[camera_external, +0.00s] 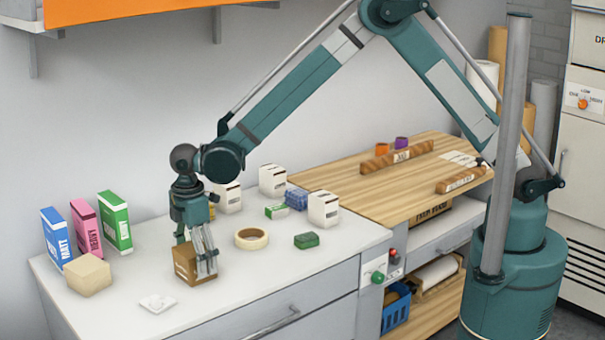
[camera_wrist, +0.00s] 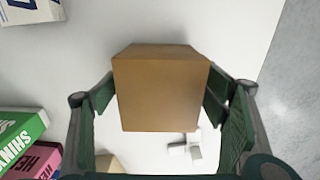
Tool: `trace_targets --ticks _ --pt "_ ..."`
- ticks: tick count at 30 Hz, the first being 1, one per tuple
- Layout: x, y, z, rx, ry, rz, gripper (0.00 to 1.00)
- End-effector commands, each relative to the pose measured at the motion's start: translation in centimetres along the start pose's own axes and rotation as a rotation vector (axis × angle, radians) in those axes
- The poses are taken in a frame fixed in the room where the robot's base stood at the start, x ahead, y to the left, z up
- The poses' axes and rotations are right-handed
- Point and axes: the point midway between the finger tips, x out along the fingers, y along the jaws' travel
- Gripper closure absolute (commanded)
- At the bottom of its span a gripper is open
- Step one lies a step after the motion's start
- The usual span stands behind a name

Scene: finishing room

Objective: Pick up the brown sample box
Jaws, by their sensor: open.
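The brown sample box (camera_external: 186,268) stands on the white counter in the external view, toward its front edge. It fills the middle of the wrist view (camera_wrist: 160,90), with its top and one side showing. My gripper (camera_external: 200,265) is lowered over the box, and its fingers are around it. In the wrist view my gripper (camera_wrist: 160,100) has one finger on each side of the box. The fingers are open, with a small gap showing beside the box. Part of the box is hidden behind a finger in the external view.
A tan block (camera_external: 88,275) and blue, pink and green boxes (camera_external: 115,222) stand to the left. A tape roll (camera_external: 251,238), a green block (camera_external: 306,240) and several white cartons (camera_external: 323,209) are to the right. The counter's front edge is close.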

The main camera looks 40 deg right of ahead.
Motion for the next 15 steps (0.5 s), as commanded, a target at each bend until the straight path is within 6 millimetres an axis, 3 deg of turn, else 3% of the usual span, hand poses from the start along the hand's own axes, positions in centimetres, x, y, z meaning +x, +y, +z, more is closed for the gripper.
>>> trace_targets --ticks 5,12,15 --pt "-0.01 0.0 0.0 0.0 0.0 0.0 0.28" --pt "-0.01 0.0 0.0 0.0 0.0 0.0 0.57" --pt "-0.02 0.0 0.0 0.0 0.0 0.0 0.58"
